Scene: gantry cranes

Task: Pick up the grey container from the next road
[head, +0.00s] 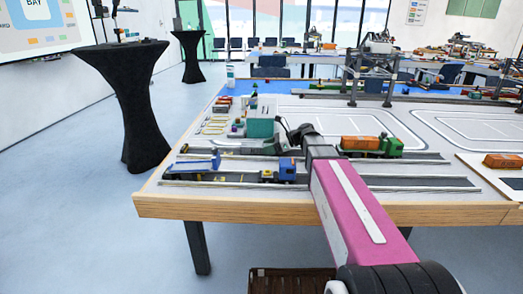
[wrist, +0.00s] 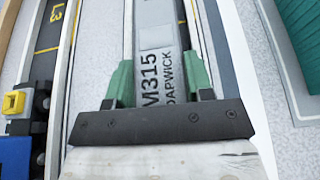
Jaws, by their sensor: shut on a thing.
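A long light-grey block, which I take as the grey container (wrist: 156,38), runs up the middle of the wrist view and bears the dark letters "M315" and "DARWICK". My gripper (wrist: 159,78) has its two green fingers against either side of it, shut on it. The dark gripper bar hides its near end. In the head view my arm reaches over the layout table to the lanes beside the teal block; the fingers and the grey container cannot be made out there.
A blue truck (head: 288,170) stands on the near lane, left of my arm. A green truck (head: 391,147) with an orange container (head: 360,143) stands to the right. A teal block (head: 260,127) stands behind the lanes. A gantry crane (head: 371,75) rises at the back.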

